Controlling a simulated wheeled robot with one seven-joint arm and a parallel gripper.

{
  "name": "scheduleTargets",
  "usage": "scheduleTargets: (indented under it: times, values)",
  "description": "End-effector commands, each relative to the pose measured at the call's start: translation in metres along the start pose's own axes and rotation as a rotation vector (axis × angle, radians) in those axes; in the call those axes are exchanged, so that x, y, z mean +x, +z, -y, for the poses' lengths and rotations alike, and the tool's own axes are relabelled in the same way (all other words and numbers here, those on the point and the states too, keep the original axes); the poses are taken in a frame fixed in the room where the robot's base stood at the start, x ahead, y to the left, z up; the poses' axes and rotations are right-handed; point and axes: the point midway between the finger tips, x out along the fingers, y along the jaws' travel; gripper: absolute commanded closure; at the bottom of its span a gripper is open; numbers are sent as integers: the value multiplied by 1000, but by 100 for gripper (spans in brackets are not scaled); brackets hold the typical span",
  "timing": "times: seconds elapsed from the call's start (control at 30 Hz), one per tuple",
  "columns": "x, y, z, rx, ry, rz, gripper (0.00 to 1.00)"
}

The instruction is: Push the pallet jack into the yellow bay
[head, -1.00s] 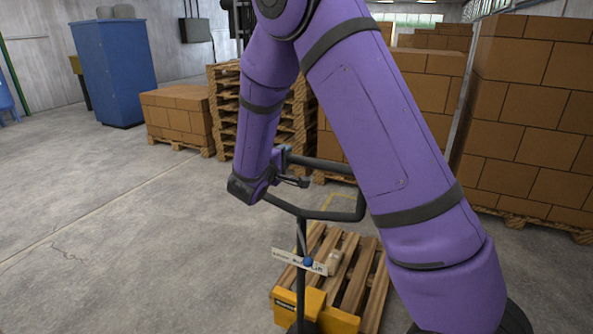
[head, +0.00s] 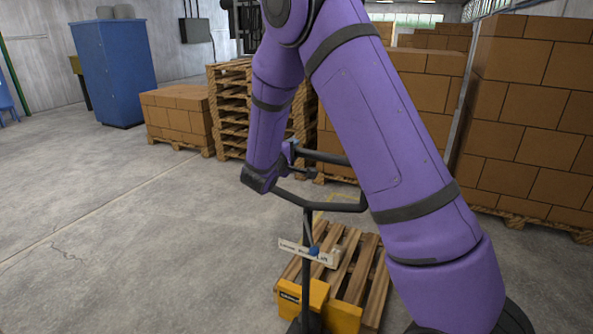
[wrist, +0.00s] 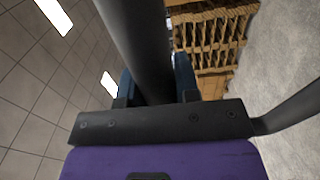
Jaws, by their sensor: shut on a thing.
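The pallet jack has a yellow body (head: 338,316) and a dark loop handle (head: 322,208) at the lower middle of the head view. A wooden pallet (head: 372,278) lies over its forks, just beyond the body. My gripper (head: 297,160) is shut on the handle at the loop's left side. In the wrist view, the dark handle bar (wrist: 140,40) runs between my gripper's two fingers (wrist: 157,90). A bit of yellow floor marking (head: 319,216) shows behind the handle. The rest of the bay is hidden by my arm and the pallet.
Stacked pallets (head: 229,105) and boxes (head: 178,115) stand beyond the jack, with a blue cabinet (head: 112,70) at the left. Tall box stacks (head: 530,100) stand at the right. The floor (head: 120,240) on the left is clear.

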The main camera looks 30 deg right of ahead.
Motion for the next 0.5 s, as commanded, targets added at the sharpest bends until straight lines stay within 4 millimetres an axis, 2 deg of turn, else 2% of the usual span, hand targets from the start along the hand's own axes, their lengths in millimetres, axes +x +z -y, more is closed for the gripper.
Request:
scheduleTargets:
  times: [0.5]
  values:
    - [43, 2, 2, -3, -3, 5, 91]
